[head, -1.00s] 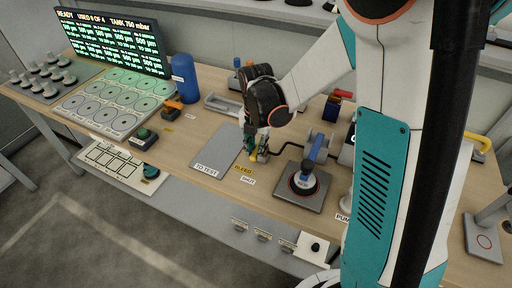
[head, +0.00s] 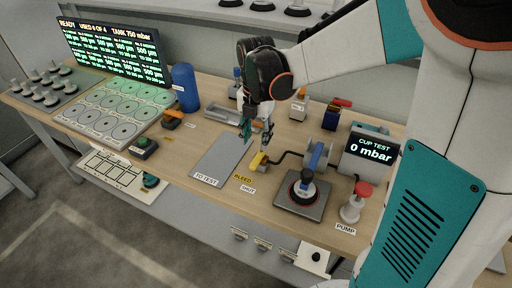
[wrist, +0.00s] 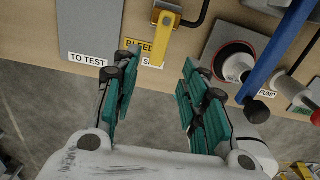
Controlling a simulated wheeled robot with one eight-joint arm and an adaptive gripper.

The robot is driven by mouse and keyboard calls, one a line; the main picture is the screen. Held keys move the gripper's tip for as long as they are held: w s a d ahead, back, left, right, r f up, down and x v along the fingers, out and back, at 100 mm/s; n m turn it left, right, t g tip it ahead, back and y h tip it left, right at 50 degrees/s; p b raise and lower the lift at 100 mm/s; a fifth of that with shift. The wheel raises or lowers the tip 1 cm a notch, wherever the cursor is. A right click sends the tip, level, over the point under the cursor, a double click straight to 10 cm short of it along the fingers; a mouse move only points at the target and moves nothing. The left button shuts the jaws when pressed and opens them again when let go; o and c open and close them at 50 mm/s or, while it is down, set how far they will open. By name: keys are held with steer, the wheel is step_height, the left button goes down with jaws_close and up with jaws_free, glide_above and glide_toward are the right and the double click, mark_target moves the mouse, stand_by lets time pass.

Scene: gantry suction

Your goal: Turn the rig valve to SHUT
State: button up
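The rig valve has a yellow lever (head: 259,161) on the bench behind the BLEED label (head: 243,178) and the SHUT label (head: 248,189). In the wrist view the yellow lever (wrist: 158,42) runs from its pivot at the top down across the labels, covering part of both. I cannot tell exactly which label it points at. My gripper (head: 257,134) is above and behind the lever, apart from it, open and empty. In the wrist view my gripper (wrist: 158,97) shows its green fingers wide apart, with the lever ahead between them.
A grey TO TEST plate (head: 222,160) lies left of the valve. A blue-handled suction cup (head: 309,178) stands on a plate at right, beside the red-topped pump (head: 354,202). The CUP TEST display (head: 371,152) reads 0 mbar. A black hose runs right from the valve.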

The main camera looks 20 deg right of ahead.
steer(key=shift+r, duration=1.45)
steer(key=s+r+m+t, duration=0.2)
steer(key=s+m, duration=0.6)
steer(key=m, duration=0.5)
steer(key=s+r+m+t, duration=0.3)
steer(key=s+m+t, duration=0.2)
steer(key=m, duration=0.9)
steer(key=s, duration=0.3)
steer(key=shift+s, duration=0.3)
